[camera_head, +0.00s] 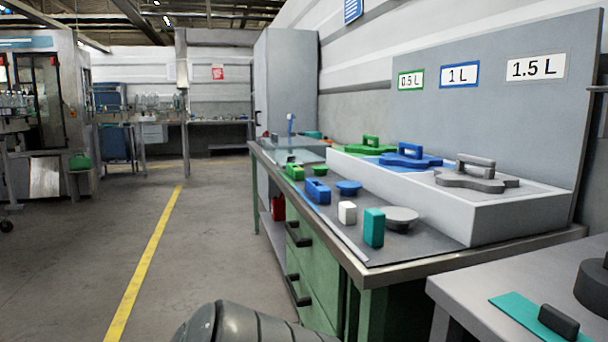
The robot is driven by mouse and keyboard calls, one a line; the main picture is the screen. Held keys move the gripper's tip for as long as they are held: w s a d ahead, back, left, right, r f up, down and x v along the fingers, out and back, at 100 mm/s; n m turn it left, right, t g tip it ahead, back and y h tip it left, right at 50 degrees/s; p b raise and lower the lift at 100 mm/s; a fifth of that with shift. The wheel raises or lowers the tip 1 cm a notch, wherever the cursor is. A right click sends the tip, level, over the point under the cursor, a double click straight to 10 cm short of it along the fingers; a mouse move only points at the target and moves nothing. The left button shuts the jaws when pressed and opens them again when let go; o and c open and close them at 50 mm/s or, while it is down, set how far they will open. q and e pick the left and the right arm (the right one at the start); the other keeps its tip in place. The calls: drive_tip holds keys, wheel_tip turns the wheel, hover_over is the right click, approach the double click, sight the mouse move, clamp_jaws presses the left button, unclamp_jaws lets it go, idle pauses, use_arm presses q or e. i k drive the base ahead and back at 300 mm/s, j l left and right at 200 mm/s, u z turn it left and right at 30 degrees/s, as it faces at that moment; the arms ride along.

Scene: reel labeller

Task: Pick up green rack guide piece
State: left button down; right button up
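The green guide piece (362,149) lies in the far-left end of a light grey raised rack (430,205) on the workbench, below the 0.5 L label (411,80). It is flat with an upright green handle, and it is partly hidden behind the blue guide piece (408,157) and the rack wall. A grey guide piece (476,180) lies nearest in the rack. Neither of my grippers is in view. Only a rounded dark grey part, apparently one of my arm links, shows at the bottom centre.
Small parts lie on the bench (440,244) before the rack: a green block (294,172), blue block (318,191), white block (347,212), teal block (374,228) and grey disc (401,217). A second table (470,292) is at lower right. The floor at left is clear.

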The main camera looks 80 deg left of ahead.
sight(298, 173)
drive_tip(key=k+u, duration=0.1)
drive_tip(key=u, duration=1.7)
drive_tip(key=l+u, duration=0.15)
drive_tip(key=u, duration=0.3)
drive_tip(key=i+l+u, duration=0.1)
drive_tip(key=u, duration=0.35)
drive_tip(key=i+j, duration=2)
drive_tip(key=j, duration=0.25)
drive_tip(key=i+j+z, duration=0.15)
drive_tip(key=i+j, duration=0.2)
drive_tip(key=i+j+z, duration=0.15)
drive_tip(key=i+j, duration=0.2)
drive_tip(key=j, duration=0.3)
